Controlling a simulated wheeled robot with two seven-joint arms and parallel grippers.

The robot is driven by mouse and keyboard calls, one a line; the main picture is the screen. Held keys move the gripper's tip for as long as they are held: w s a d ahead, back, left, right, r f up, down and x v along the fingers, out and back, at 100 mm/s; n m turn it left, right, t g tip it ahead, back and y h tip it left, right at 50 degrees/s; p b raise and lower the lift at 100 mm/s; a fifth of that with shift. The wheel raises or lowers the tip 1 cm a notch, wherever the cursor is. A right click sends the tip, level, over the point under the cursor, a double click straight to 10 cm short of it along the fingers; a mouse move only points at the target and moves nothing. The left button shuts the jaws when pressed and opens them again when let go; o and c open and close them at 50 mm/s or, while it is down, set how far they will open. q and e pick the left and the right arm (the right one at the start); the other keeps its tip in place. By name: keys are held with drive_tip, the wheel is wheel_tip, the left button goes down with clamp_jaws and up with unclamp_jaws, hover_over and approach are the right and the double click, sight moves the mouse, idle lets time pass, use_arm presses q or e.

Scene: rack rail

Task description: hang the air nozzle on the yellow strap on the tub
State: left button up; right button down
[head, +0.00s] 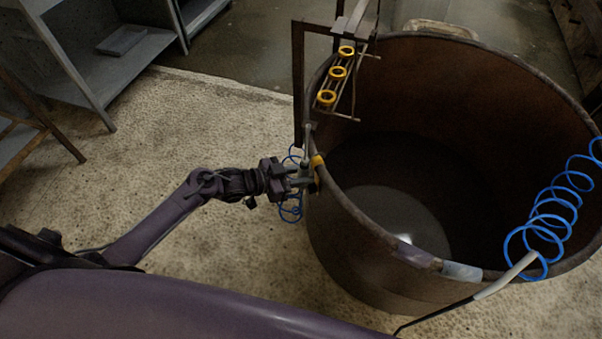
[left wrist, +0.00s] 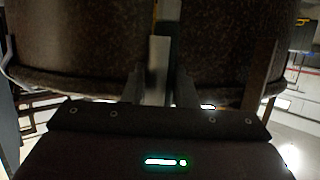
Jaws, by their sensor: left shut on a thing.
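The brown tub (head: 350,235) stands at the centre right. A yellow strap (head: 317,165) lies over its left rim. My left gripper (head: 303,178) is at that rim, right beside the strap, and is shut on the air nozzle (head: 307,140), a thin grey upright piece. A blue coiled hose (head: 291,210) hangs below and behind the gripper. I cannot tell whether the nozzle touches the strap. My right gripper is not in view.
A rack with several yellow rings (head: 338,72) stands at the tub's back left. A purplish strap (head: 413,254) and a pale strap (head: 462,272) lie on the near rim. A white-and-black wand (head: 508,275) and another blue coil (head: 545,230) are at right. Shelves (head: 125,55) stand back left.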

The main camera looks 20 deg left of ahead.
use_arm(q)
drive_tip(key=shift+f, duration=0.3)
drive_tip(key=shift+f+b, duration=0.15)
drive_tip(key=shift+b, duration=0.15)
drive_tip(key=shift+f+b, duration=0.45)
drive_tip(key=shift+f, duration=0.15)
drive_tip(key=o, duration=0.8)
